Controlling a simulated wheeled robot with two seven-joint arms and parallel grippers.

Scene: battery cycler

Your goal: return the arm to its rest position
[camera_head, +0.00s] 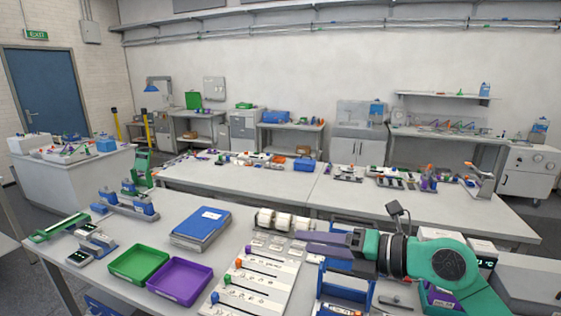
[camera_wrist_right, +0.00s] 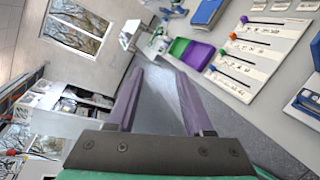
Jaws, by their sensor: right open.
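My right arm, green and black, comes in from the lower right in the head view. Its right gripper (camera_head: 303,241) has purple fingers pointing left over the front bench, next to a row of white cylinders (camera_head: 283,221). In the right wrist view the two fingers of this gripper (camera_wrist_right: 160,78) stand apart with nothing between them. The gripper is open and empty. My left gripper is not in view.
The front bench (camera_head: 180,212) holds a green tray (camera_head: 138,262), a purple tray (camera_head: 180,281), a blue binder (camera_head: 201,227) and a white slider board (camera_head: 262,284). A blue frame (camera_head: 345,292) stands below my right arm. More benches stand behind.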

